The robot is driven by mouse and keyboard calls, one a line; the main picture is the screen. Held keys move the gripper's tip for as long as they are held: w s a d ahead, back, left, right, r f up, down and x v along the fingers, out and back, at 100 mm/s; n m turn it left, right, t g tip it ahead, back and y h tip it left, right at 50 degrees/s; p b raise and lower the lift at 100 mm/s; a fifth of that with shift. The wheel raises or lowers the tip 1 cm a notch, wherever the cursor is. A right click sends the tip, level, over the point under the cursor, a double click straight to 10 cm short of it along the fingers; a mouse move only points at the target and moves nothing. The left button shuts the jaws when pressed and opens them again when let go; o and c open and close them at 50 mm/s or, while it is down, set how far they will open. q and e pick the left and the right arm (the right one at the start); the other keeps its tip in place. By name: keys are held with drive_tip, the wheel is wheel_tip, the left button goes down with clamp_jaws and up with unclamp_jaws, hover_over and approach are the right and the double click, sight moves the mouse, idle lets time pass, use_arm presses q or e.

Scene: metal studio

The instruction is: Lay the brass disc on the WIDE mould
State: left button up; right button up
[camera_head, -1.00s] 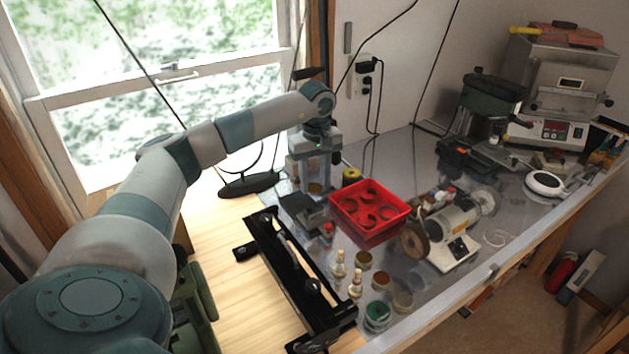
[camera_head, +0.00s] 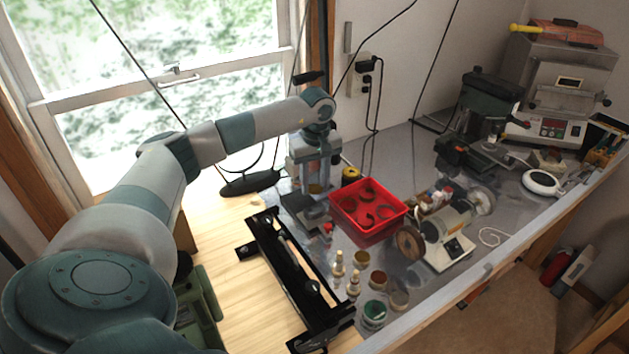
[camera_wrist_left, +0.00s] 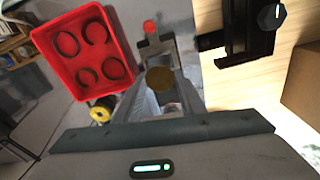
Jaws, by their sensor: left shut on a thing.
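My left gripper (camera_head: 316,186) points down above the bench, left of the red tray. It is shut on a round brass disc (camera_wrist_left: 160,79), held between the fingers in the left wrist view; the disc (camera_head: 314,188) shows only partly in the head view. Below the gripper sits a small grey device (camera_head: 307,212) with a red knob (camera_wrist_left: 149,27). The red tray (camera_wrist_left: 38,38) holds several dark round rings, some of them open at one side. No label is legible, so I cannot tell which thing is the WIDE mould. My right gripper is not in view.
A black rail frame (camera_head: 290,270) lies along the bench's near left. Small bottles and jars (camera_head: 374,312) stand right of it. A grinder (camera_head: 440,240) stands right of the tray, with a yellow-topped spool (camera_head: 350,175) behind the tray. Bare wood (camera_head: 220,230) lies left.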

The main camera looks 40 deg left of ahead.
sight(314, 189)
use_arm(q)
drive_tip(key=shift+f, duration=0.4)
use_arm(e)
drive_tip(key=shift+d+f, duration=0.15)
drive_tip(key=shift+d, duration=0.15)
use_arm(q)
drive_tip(key=shift+f, duration=0.15)
drive_tip(key=shift+f+b, duration=0.95)
drive_tip(key=shift+f, duration=0.65)
drive_tip(key=shift+f+b, duration=0.6)
drive_tip(key=shift+f, duration=0.1)
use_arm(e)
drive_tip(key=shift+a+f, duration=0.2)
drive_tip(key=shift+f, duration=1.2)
use_arm(q)
drive_tip(key=shift+f, duration=0.1)
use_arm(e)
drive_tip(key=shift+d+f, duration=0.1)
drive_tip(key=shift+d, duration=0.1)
use_arm(q)
drive_tip(key=shift+f+b, duration=0.2)
drive_tip(key=shift+b, duration=0.2)
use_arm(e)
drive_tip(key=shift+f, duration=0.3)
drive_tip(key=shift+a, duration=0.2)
use_arm(q)
drive_tip(key=o, duration=1.1)
